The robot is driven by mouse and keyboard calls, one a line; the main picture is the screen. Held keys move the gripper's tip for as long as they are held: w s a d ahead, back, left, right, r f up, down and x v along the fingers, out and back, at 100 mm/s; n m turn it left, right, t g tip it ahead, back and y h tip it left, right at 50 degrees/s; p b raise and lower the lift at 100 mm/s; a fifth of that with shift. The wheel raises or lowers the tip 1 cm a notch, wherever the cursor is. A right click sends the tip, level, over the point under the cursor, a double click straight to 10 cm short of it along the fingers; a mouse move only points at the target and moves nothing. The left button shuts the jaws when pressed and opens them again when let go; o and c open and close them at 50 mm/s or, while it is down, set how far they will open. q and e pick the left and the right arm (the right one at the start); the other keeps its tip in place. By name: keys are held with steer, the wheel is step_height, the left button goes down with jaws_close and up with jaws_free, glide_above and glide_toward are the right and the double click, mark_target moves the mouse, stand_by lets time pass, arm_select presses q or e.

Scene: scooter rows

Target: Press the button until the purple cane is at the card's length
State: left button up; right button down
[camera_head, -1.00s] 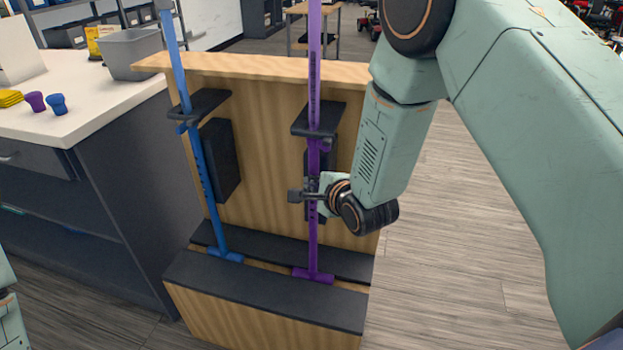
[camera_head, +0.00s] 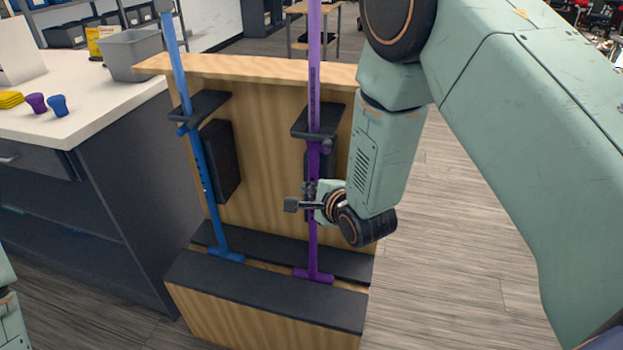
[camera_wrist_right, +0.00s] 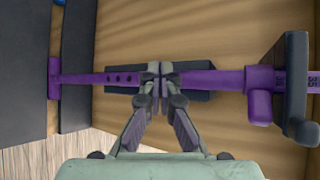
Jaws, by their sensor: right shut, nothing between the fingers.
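The purple cane (camera_head: 314,75) stands upright in the wooden stand's right-hand place, passing through a black bracket (camera_head: 319,120). In the right wrist view the cane (camera_wrist_right: 90,78) lies across the picture, with several holes left of the fingers and printed marks near the bracket at right. My right gripper (camera_head: 306,197) is shut and empty, its fingertips (camera_wrist_right: 153,78) in front of the cane's lower shaft. The fingers hide the button; whether they touch it I cannot tell. The card's writing is not readable. My left gripper is out of view.
A blue cane (camera_head: 196,150) stands in the stand's left-hand place. The wooden stand (camera_head: 260,110) has a tall back panel. A white counter (camera_head: 90,95) at left holds a grey bin (camera_head: 135,55), purple and blue cups, and yellow items. Open floor lies right of the stand.

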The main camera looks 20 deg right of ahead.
steer(key=shift+f, duration=0.15)
steer(key=shift+s+a+p, duration=0.35)
steer(key=shift+s+a, duration=0.1)
steer(key=shift+s, duration=0.25)
steer(key=shift+s+a+p, duration=0.35)
steer(key=shift+s+a, duration=0.05)
steer(key=shift+s, duration=0.35)
steer(key=shift+s+a+p, duration=0.35)
steer(key=shift+s+a, duration=0.1)
steer(key=shift+s, duration=0.25)
stand_by(1.3)
steer(key=s+a+f+p, duration=0.1)
steer(key=p, duration=0.2)
steer(key=s+a+f+p, duration=0.1)
steer(key=s+p, duration=0.1)
steer(key=p, duration=0.1)
steer(key=shift+s+f, duration=0.15)
steer(key=shift+f, duration=0.1)
